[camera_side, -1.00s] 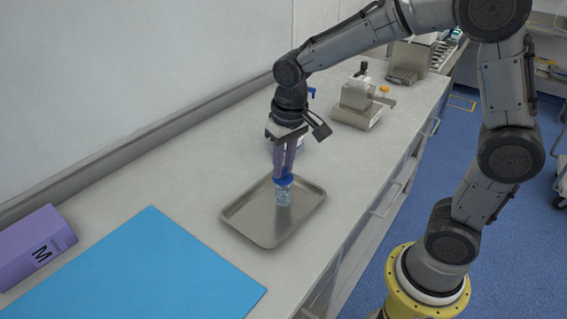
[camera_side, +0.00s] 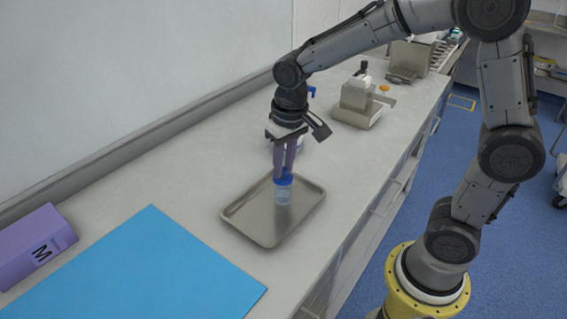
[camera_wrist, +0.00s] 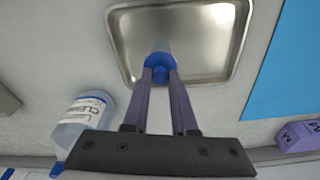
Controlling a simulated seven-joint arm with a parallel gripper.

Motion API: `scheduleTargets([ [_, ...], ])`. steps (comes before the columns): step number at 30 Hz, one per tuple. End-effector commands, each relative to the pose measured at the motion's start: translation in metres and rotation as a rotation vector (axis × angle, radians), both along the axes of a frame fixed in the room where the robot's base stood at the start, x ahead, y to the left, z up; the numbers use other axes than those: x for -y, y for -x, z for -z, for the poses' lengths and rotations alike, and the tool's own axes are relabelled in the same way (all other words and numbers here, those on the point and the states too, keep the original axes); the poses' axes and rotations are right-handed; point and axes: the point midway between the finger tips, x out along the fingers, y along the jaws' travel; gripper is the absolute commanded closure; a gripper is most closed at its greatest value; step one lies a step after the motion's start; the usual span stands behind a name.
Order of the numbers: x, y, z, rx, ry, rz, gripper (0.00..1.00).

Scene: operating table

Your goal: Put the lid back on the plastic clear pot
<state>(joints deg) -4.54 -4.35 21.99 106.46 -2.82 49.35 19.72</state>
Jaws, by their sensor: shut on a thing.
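The clear plastic pot (camera_side: 283,196) stands upright on the metal tray (camera_side: 245,231). The blue lid (camera_side: 283,177) is at the top of the pot, and I cannot tell whether it is fully seated. My gripper (camera_side: 284,170) points down over the pot, its purple fingers shut on the lid. In the wrist view the fingertips (camera_wrist: 160,76) close on the blue lid (camera_wrist: 160,62) above the tray (camera_wrist: 119,42). The pot is mostly hidden under the lid there.
A blue mat (camera_side: 135,270) and a purple box marked M (camera_side: 36,245) lie to the left. A labelled clear bottle (camera_wrist: 82,122) stands behind the gripper. A beige device (camera_side: 358,100) is farther back. The tray around the pot is empty.

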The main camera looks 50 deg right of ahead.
Motion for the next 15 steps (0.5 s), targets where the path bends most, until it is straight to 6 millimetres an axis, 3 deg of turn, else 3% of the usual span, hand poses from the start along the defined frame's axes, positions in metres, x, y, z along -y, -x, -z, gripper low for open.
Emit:
scheduleTargets([
  [13, -0.0001, -0.0002, 0.0004, 0.0, 0.0, 0.0, 1.0],
  [14, 0.0, -0.0003, 0.0003, 0.0, 0.0, 0.0, 0.71],
  [15, 0.0, -0.0003, 0.0003, 0.0, 0.0, 0.0, 0.64],
])
